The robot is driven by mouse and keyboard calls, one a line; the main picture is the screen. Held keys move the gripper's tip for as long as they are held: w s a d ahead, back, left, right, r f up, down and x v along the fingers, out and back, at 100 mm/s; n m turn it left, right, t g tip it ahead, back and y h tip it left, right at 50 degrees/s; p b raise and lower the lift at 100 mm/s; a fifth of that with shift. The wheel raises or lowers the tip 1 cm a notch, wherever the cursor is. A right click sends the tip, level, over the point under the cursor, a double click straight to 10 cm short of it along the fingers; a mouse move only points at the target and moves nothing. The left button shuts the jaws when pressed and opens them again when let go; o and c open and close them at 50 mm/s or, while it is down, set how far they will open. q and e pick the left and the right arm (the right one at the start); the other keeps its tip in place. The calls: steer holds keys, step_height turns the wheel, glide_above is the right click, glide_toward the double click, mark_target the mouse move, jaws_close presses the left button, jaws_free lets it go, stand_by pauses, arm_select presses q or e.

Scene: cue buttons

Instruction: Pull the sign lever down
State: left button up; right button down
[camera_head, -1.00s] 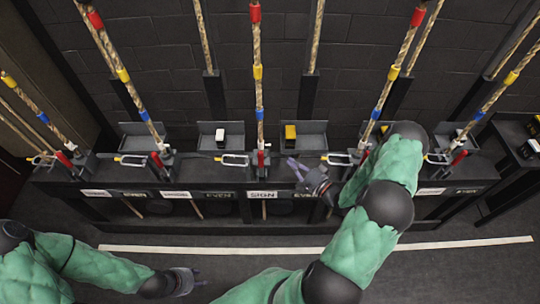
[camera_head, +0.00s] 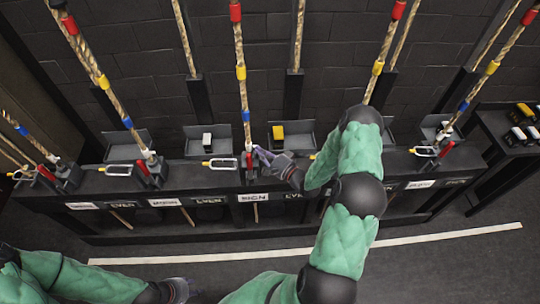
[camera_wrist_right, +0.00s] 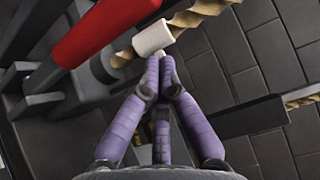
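The SIGN label (camera_head: 253,198) is on the front of the rack, below the centre rope. The red sign lever (camera_head: 249,160) stands upright above it, at the rope's foot. In the right wrist view the red lever (camera_wrist_right: 98,32) is at upper left, beside a rope with a white collar (camera_wrist_right: 152,38). My right gripper (camera_head: 260,153) is just right of the lever. Its purple fingers (camera_wrist_right: 155,68) are drawn together just below the collar, and the lever is not between them. Contact cannot be told. My left gripper (camera_head: 184,289) is low at the left, away from the rack.
Other ropes with red levers, such as the left one (camera_head: 143,168), stand along the rack (camera_head: 160,188). Metal loops (camera_head: 220,163) stick out beside them. A yellow block (camera_head: 278,132) and a white block (camera_head: 207,142) sit in trays behind. A side table (camera_head: 510,150) is at right.

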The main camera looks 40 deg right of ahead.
mark_target(250, 167)
arm_select(q)
steer(key=shift+f, duration=0.1)
arm_select(e)
steer(key=shift+s+a, duration=0.45)
steer(key=shift+a, duration=0.15)
steer(key=shift+s+a, duration=0.4)
steer(key=shift+a, duration=0.2)
steer(key=shift+r, duration=0.1)
arm_select(q)
steer(key=shift+f, duration=0.1)
